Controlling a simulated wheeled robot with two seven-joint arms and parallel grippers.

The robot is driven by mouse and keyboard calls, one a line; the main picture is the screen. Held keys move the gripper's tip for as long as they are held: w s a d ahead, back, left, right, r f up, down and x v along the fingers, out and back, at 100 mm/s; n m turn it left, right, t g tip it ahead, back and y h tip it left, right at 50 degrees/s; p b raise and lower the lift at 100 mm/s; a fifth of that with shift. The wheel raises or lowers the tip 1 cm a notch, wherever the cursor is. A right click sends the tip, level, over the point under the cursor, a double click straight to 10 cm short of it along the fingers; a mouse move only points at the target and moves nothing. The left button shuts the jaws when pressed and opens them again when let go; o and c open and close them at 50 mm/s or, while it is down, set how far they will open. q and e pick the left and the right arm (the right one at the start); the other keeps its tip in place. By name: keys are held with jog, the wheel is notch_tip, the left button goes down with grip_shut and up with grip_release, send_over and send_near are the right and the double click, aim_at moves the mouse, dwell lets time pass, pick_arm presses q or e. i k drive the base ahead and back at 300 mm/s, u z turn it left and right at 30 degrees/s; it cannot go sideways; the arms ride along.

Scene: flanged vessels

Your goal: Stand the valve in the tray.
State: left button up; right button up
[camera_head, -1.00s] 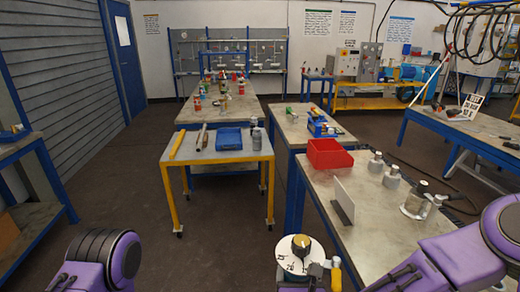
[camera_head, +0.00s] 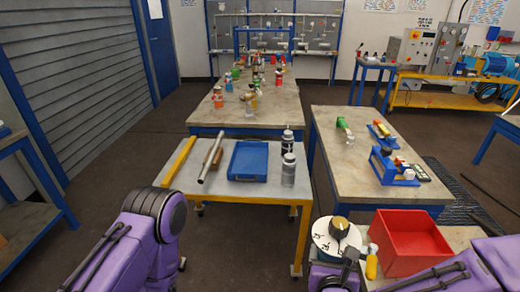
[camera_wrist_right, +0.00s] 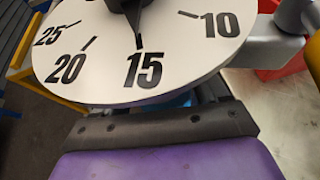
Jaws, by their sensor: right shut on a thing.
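The valve (camera_head: 324,240) has a round white dial with black numbers and a dark and yellow knob on top. It is at the bottom of the head view, dial facing up, and its lower body is mostly hidden. My right gripper (camera_head: 348,262) is shut on it; its fingertips are hard to make out. In the right wrist view the valve's dial (camera_wrist_right: 110,70) fills the top, above a dark part of my gripper. The blue tray (camera_head: 248,161) lies empty on the yellow-legged table, ahead and left of the valve. My left arm shows at lower left, but its gripper is out of view.
A yellow bar (camera_head: 179,160) and a metal pipe (camera_head: 211,157) lie left of the tray. Two bottles, one grey (camera_head: 288,170), stand close on its right. A red bin (camera_head: 410,245) is just right of the valve. Floor shows between my left arm and the valve.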

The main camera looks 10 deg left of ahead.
aim_at(249, 161)
jog(key=i, duration=0.4)
jog(key=u, duration=0.85)
jog(key=i, duration=1.65)
